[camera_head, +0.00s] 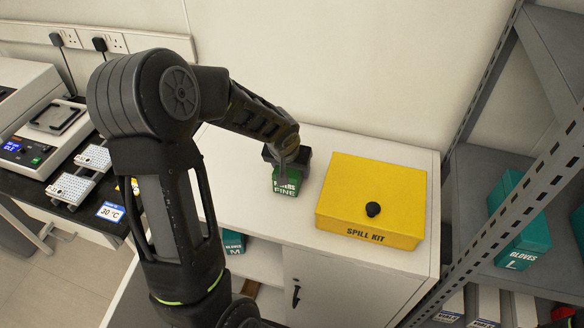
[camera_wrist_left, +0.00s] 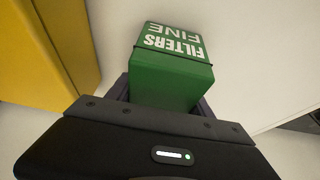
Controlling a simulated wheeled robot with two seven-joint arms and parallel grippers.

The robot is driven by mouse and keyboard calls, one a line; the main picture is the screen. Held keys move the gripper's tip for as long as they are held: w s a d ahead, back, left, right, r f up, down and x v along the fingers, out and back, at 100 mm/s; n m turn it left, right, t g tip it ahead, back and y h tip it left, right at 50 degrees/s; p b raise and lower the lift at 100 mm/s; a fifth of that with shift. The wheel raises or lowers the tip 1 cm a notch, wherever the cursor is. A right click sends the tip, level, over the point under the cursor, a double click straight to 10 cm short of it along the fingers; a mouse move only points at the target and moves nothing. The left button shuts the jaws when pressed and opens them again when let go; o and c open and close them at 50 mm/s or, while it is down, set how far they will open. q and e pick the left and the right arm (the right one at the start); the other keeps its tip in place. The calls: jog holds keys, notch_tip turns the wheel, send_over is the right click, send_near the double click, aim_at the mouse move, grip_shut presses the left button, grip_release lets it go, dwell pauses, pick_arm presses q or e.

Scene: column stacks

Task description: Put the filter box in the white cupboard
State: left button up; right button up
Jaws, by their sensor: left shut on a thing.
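The filter box is a small green box (camera_head: 286,182) with white "FILTERS FINE" lettering, on or just above the white cupboard's top. It also shows in the left wrist view (camera_wrist_left: 172,75), held between the fingers. My left gripper (camera_head: 287,160) is shut on it from above. The white cupboard (camera_head: 345,280) stands against the wall; a dark handle shows on its front door, and the left part of its front is open with a shelf inside. I cannot tell whether the box touches the top. My right gripper is not in view.
A yellow spill kit box (camera_head: 370,200) with a black knob stands on the cupboard top, right of the green box. A grey metal rack (camera_head: 500,200) stands at right, a lab bench (camera_head: 60,190) at left.

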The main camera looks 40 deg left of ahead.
pick_arm(q)
jog(key=shift+f, duration=0.15)
jog(key=o, duration=1.5)
jog(key=shift+s+r, duration=0.1)
jog(key=shift+r, duration=0.5)
jog(key=v, duration=1.1)
jog(key=shift+s+d+r, duration=0.1)
jog(key=shift+s, duration=0.05)
jog(key=shift+o, duration=0.3)
